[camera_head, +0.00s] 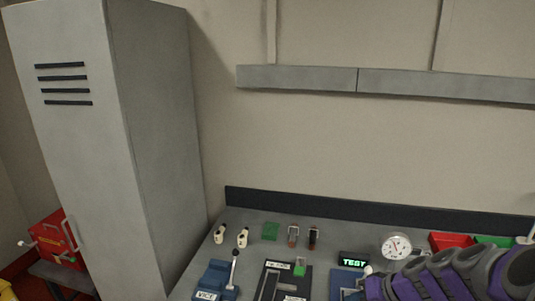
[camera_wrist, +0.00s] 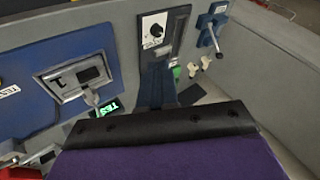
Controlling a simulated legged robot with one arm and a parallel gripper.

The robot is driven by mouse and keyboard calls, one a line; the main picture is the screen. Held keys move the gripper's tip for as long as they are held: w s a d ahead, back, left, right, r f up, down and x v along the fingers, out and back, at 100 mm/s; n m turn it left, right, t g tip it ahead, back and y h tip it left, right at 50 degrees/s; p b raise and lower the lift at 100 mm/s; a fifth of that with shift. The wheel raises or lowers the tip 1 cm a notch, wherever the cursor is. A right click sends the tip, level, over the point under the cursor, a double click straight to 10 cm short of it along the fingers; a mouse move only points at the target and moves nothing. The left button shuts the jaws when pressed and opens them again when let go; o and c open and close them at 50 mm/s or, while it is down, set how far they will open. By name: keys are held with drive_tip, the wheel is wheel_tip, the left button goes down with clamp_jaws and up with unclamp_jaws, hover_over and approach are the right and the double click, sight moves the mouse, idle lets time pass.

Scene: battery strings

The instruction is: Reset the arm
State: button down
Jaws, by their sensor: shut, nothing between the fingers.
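My arm (camera_head: 450,275), purple and grey, is at the lower right of the head view, folded low over the bench. In the wrist view my gripper (camera_wrist: 160,124) fills the bottom middle as a purple body with a black front edge. It is shut and empty, apart from the panels. The gripper's fingertips cannot be made out in the head view.
A grey bench carries a blue vice (camera_head: 215,280), a gauge (camera_head: 396,246), a lit TEST display (camera_head: 353,262), a red bin (camera_head: 452,241) and a green bin (camera_head: 493,241). A tall grey cabinet (camera_head: 155,140) stands at left, near a red box (camera_head: 52,238).

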drive_tip(key=s+a+r+n+g+h, duration=0.15)
drive_tip(key=s+a+r+g, duration=0.25)
drive_tip(key=s+a, duration=0.75)
drive_tip(key=s+d+g+h, duration=0.1)
drive_tip(key=s+h, duration=0.1)
drive_tip(key=s, duration=0.7)
drive_tip(key=s+d+r+m+g+h, duration=0.1)
drive_tip(key=s+h, duration=0.2)
drive_tip(key=s, duration=0.7)
drive_tip(key=shift+d+r+g, duration=0.2)
drive_tip(key=shift+d+g, duration=0.1)
